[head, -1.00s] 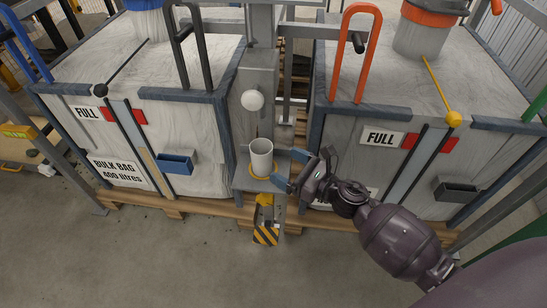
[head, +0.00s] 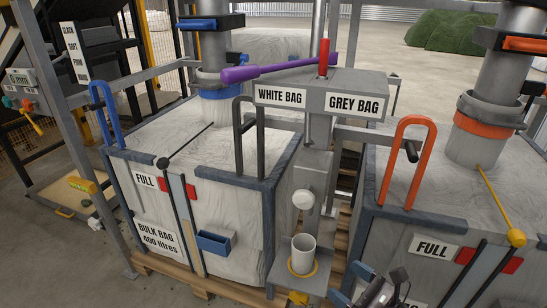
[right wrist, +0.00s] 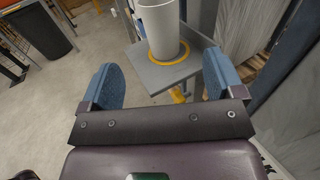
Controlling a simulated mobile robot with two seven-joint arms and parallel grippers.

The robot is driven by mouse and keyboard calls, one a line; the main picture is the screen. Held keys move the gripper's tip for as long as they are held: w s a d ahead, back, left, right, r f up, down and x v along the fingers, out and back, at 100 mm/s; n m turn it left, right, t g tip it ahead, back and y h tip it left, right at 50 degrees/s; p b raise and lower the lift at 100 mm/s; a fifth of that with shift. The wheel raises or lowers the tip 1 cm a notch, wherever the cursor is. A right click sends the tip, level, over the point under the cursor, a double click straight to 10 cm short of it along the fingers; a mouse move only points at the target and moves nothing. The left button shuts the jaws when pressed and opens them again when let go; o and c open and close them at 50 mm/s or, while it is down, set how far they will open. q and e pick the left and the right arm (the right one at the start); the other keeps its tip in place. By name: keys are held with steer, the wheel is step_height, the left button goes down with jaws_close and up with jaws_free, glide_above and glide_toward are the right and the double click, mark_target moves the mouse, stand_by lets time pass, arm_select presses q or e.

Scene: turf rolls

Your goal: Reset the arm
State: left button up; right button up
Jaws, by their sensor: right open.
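My right gripper (head: 348,284) shows at the bottom of the head view, to the right of a white cup (head: 302,252). Its two blue fingers are spread apart with nothing between them. The cup stands upright in a yellow ring on a small grey shelf (head: 283,274). In the right wrist view the open gripper (right wrist: 162,82) points toward the cup (right wrist: 160,28) and shelf (right wrist: 158,72), and the cup is beyond the fingertips. Most of my right arm is outside the head view. My left gripper is not in view.
Bulk bags marked FULL stand on both sides, the left one (head: 213,170) and the right one (head: 455,195). Open floor (head: 70,265) lies at front left.

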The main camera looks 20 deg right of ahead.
steer(key=s+d+r+m+h+p, duration=0.2)
steer(key=s+r+m+h+p, duration=0.25)
steer(key=m, duration=0.75)
steer(key=s+d+r+m+h+p, duration=0.1)
steer(key=s+r+m+h+p, duration=0.3)
steer(key=s+m, duration=0.6)
arm_select(q)
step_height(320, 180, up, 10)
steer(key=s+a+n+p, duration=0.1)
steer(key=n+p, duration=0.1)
steer(key=p, duration=0.4)
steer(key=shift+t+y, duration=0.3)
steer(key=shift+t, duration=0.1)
arm_select(e)
steer(key=s+a+f+m+g, duration=0.1)
steer(key=s+m+g, duration=0.1)
steer(key=s+m, duration=0.4)
steer(key=s+a+f+m+g, duration=0.1)
steer(key=s+f+m+g, duration=0.1)
steer(key=s+m, duration=0.5)
steer(key=m, duration=0.6)
steer(key=shift+s+a+g, duration=0.15)
steer(key=shift+a+g, duration=0.15)
steer(key=shift+g, duration=0.1)
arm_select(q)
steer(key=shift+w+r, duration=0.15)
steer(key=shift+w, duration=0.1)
